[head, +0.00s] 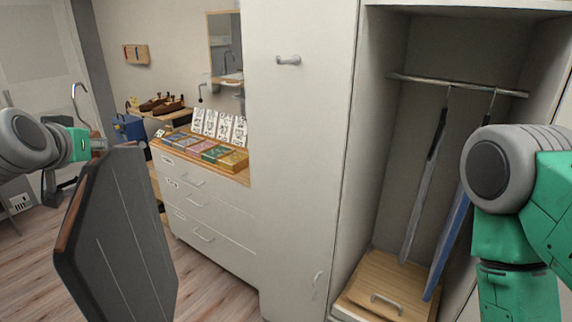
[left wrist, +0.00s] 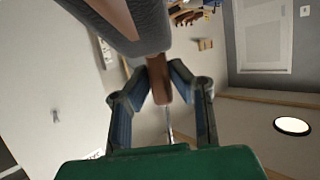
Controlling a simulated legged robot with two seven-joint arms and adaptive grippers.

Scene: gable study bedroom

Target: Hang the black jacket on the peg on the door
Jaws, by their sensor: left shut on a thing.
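The black jacket (head: 125,235) hangs on a brown wooden hanger at the lower left of the head view, its dark grey side facing me. The hanger's metal hook (head: 75,92) points up behind my left gripper (head: 92,145). In the left wrist view the left gripper (left wrist: 163,75) is shut on the brown hanger (left wrist: 158,82), with the jacket (left wrist: 160,28) above it. A pale panelled door (head: 32,42) stands at the far left; a white door (left wrist: 263,38) shows in the left wrist view. I cannot make out the peg. My right gripper is out of the picture.
An open wardrobe (head: 385,140) with a rail (head: 455,86) and hanging garments stands at the right. A drawer chest (head: 205,205) bears colourful boxes and cards. A blue case (head: 128,130) and brown shoes (head: 160,103) are behind. Bare wood floor (head: 210,290) lies before the chest.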

